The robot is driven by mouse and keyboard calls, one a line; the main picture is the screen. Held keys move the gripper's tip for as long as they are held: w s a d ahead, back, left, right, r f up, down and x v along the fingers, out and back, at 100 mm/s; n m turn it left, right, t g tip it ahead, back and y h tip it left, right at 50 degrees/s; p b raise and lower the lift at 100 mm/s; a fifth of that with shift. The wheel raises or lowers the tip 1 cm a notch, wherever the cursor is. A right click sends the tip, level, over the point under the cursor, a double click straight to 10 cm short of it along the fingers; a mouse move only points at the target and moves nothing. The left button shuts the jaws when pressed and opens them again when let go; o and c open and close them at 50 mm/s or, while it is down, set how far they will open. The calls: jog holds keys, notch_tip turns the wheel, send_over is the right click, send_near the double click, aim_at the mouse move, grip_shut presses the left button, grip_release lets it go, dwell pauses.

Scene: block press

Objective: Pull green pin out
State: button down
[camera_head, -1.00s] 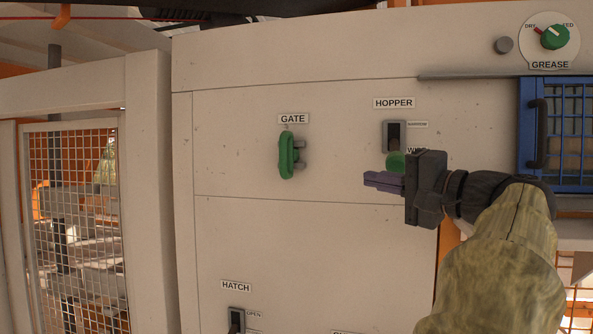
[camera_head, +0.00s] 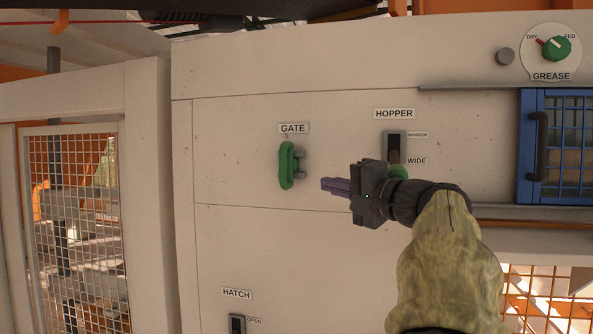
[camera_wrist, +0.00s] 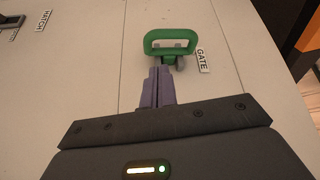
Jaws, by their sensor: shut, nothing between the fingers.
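The green pin (camera_head: 286,166) is an upright green loop handle on the pale panel, just below the GATE label (camera_head: 293,128). In the wrist view the green pin (camera_wrist: 172,41) is ahead of the fingertips, with its loop and short grey posts in sight. My gripper (camera_head: 322,184) is shut and empty, its purple fingers pointing left toward the pin. The fingertips are apart from the pin, to its right and slightly lower in the head view. The wrist view shows the gripper (camera_wrist: 159,71) with both fingers together, below the handle.
The HOPPER slider (camera_head: 395,147) with a green knob is behind my wrist. A HATCH switch (camera_head: 237,324) is low on the panel. The GREASE dial (camera_head: 555,47) and a blue mesh door (camera_head: 573,100) are at right. A mesh guard (camera_head: 85,220) stands at left. The panel around the pin is clear.

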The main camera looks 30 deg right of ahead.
jog(key=w+p, duration=0.1)
jog(key=w, duration=0.2)
jog(key=w+a+p, duration=0.1)
jog(key=w, duration=0.2)
jog(key=w+a+r+p, duration=0.1)
jog(key=w+p, duration=0.1)
jog(key=w, duration=0.2)
jog(key=shift+d+f, duration=0.1)
